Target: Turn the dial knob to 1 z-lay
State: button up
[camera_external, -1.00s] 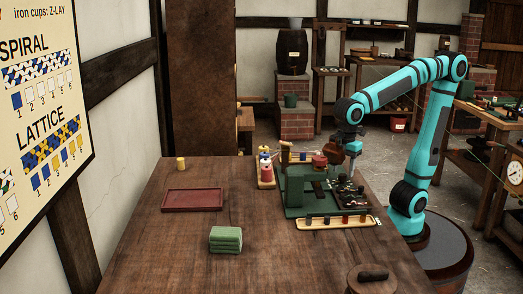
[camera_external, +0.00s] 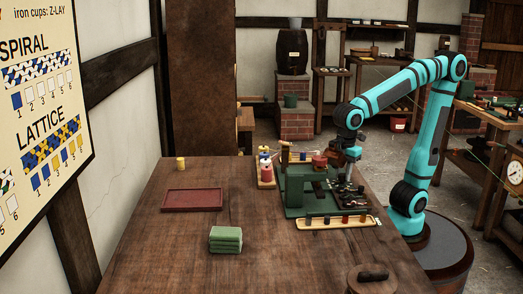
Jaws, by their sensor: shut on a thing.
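A green machine (camera_external: 295,187) stands on a green base near the right edge of the wooden table. My gripper (camera_external: 346,174) points down at the right side of the machine, low among its small dark parts. It is shut on what seems to be the dial knob, which is too small and too covered to make out. The dial's markings and its setting cannot be read from here.
A red tray (camera_external: 190,207), a green block stack (camera_external: 226,239) and a yellow cup (camera_external: 181,163) are farther left. The table's middle is clear.

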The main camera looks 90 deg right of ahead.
aim_at(343, 175)
jog(key=m, duration=0.4)
jog(key=shift+m, duration=1.8)
jog(key=o, duration=1)
jog(key=shift+c, duration=0.2)
notch_tip(343, 175, up, 17)
jog(key=shift+r, duration=0.2)
